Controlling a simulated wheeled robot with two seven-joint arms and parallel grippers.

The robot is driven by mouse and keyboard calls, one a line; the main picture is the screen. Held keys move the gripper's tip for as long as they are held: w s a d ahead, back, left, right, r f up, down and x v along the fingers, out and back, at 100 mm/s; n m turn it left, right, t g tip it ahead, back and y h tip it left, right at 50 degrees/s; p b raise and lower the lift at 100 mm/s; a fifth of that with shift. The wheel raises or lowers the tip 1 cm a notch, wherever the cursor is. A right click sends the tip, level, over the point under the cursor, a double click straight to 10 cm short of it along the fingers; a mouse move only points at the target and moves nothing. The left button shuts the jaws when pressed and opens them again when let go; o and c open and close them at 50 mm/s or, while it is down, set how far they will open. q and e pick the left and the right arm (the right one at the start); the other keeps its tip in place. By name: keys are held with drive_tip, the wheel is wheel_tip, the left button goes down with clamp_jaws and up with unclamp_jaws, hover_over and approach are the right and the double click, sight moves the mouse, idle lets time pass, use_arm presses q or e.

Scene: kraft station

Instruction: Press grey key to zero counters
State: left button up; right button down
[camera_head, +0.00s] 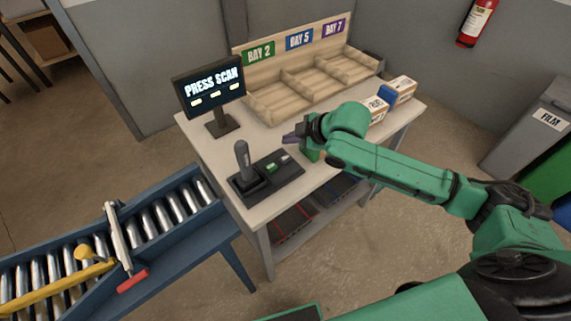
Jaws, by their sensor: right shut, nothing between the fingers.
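A black console (262,183) lies on the white table. A green key (271,168) sits on it, and a small light grey key (284,158) sits near its back right corner. A grey upright handle (243,160) stands on its left part. My right gripper (289,138) is shut and empty. It shows just behind the grey key in the picture, apart from it; its exact height is hard to judge. My left gripper is out of view.
Small cartons (402,85) stand behind my right arm. A blue roller conveyor (170,230) adjoins the table at the left. A grey FILM bin (530,125) stands right.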

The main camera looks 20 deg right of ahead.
sight(289, 159)
wheel_tip(289, 159, down, 4)
drive_tip(key=shift+r+b, duration=0.1)
drive_tip(key=shift+b, duration=1)
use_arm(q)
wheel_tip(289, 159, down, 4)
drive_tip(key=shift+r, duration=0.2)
use_arm(e)
drive_tip(key=shift+f, duration=0.4)
drive_tip(key=shift+f, duration=0.1)
drive_tip(key=shift+f, duration=0.3)
drive_tip(key=shift+f, duration=0.55)
idle(0.9)
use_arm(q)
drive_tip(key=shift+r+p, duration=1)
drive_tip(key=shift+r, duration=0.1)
use_arm(e)
drive_tip(key=shift+r, duration=0.95)
